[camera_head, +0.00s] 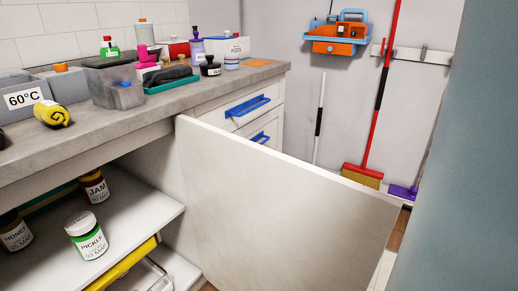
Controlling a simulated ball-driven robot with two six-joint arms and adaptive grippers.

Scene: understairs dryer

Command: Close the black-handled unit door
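The unit door (280,205) is a large pale panel that stands open, swung out from the cabinet under the worktop. Its inner face shows toward me. Its hinge side meets the cabinet near the worktop's front edge, and its free edge reaches to the right. The black handle is not visible; the door's outer face is hidden. Inside the open unit, a white shelf (130,225) holds jars. Neither of my grippers is in view.
A pickle jar (86,238), a jam jar (94,188) and a honey jar (15,232) stand in the unit. The grey worktop (120,125) carries bins and bottles. Drawers with blue handles (247,106) sit behind the door. A red broom (375,110) leans at the back wall. A blue-grey surface (470,170) fills the right.

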